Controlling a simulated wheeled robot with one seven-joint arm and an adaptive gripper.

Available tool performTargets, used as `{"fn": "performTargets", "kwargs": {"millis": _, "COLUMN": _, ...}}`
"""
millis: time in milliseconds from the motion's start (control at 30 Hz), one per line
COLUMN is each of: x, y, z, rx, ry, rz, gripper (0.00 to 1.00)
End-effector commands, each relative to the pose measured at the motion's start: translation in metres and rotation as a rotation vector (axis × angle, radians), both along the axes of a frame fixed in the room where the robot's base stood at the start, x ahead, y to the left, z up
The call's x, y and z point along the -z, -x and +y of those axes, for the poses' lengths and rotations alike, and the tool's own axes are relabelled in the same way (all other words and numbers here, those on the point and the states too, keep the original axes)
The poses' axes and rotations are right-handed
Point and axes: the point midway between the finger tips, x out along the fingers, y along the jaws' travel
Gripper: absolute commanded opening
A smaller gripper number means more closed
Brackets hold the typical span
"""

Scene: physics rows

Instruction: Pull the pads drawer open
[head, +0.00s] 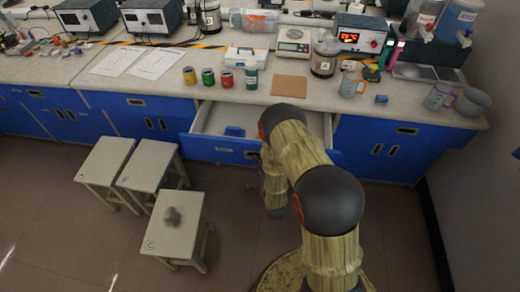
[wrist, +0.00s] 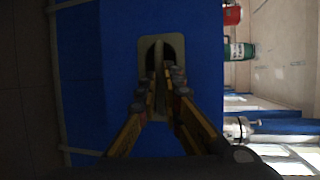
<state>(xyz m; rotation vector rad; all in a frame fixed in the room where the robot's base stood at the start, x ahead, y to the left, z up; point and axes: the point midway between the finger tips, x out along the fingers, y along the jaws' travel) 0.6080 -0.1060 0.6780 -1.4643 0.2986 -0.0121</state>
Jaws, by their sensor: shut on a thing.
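A wide drawer with a blue front (head: 205,149) stands pulled out from the bench, its pale inside showing from above. A small blue thing (head: 234,131) lies in it. The label on its front is too small to read. In the wrist view the blue front (wrist: 100,60) fills the middle, with a beige recessed handle (wrist: 146,43). My gripper (wrist: 159,82) has its fingertips close together at this handle, shut on it. In the head view my arm covers the drawer's right part and most of the gripper.
The bench top holds several coloured cans (head: 208,77), a scale (head: 294,42) and a brown board (head: 289,86). Closed blue cabinets (head: 375,147) stand right.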

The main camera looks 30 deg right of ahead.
Motion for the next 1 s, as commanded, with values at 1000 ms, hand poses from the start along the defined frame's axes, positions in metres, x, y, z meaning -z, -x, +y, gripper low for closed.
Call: {"fn": "performTargets", "kwargs": {"millis": 1000, "x": 0.001, "y": 0.024, "z": 0.016, "rx": 0.000, "ry": 0.000, "rz": 0.002, "gripper": 0.16}}
